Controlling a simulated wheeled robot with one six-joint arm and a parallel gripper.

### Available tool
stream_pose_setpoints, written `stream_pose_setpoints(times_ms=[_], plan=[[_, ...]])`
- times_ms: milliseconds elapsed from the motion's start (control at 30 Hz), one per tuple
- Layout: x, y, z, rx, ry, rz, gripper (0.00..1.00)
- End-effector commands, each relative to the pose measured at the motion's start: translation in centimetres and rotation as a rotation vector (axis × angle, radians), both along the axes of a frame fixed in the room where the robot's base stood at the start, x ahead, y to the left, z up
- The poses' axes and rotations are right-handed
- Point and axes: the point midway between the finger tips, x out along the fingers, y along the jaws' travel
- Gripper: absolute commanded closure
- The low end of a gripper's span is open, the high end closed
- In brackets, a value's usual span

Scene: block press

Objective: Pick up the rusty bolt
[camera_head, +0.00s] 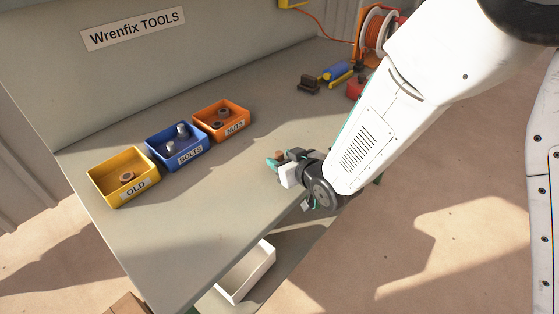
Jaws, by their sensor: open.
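A small rust-brown piece (280,155), which looks like the rusty bolt, shows at the fingers of my gripper over the grey bench. My gripper (282,162) is open, low near the bench's right-hand front edge. One teal fingertip shows to the left of the brown piece and a dark part of the gripper to its right. The gripper hides part of the piece, and I cannot tell whether the fingers touch it.
A yellow OLD bin (93,187) holds a brown ring-like part. A blue BOLTS bin (152,148) holds grey bolts, and an orange NUTS bin (244,112) holds nuts. A cable reel (379,32) and tools stand at the back right. The bench (190,225) is clear in front.

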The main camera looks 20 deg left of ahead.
Motion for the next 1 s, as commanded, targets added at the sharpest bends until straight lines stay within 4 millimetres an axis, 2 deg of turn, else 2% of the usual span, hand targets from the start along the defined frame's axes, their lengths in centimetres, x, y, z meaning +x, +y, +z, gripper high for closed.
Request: stream_pose_setpoints(times_ms=[300,467,500,833,1000], plan=[[0.37,0.49,-0.27,-0.001,0.001,0.0,0.54],[0.36,0.47,-0.28,-0.002,0.001,0.0,0.98],[0.37,0.46,-0.28,-0.002,0.001,0.0,1.0],[0.37,0.43,-0.18,-0.001,0.002,-0.001,1.0],[0.4,0.43,0.66,0.0,0.0,-0.001,1.0]])
